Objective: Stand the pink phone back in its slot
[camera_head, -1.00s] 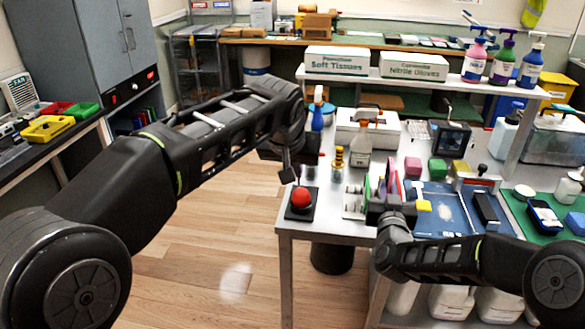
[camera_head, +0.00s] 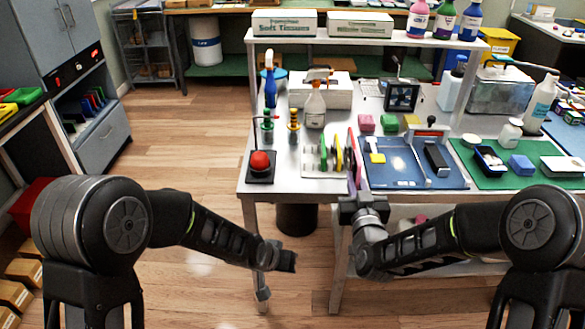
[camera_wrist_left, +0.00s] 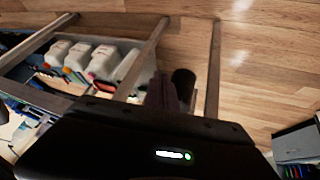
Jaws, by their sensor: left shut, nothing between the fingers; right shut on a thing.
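The pink phone (camera_head: 352,173) shows as a thin upright edge at the right end of the white slotted rack (camera_head: 312,172), by the table's front edge. My right gripper (camera_head: 355,197) is shut on it from the front, and its fingers are mostly hidden. I cannot tell whether the phone is inside a slot.
A red button (camera_head: 260,163) sits left of the rack. A blue mat (camera_head: 395,178) with a yellow-headed tool and a dark phone (camera_head: 436,158) lies to the right, then a green mat (camera_head: 542,180). Bottles and boxes stand behind. The floor left of the table is clear.

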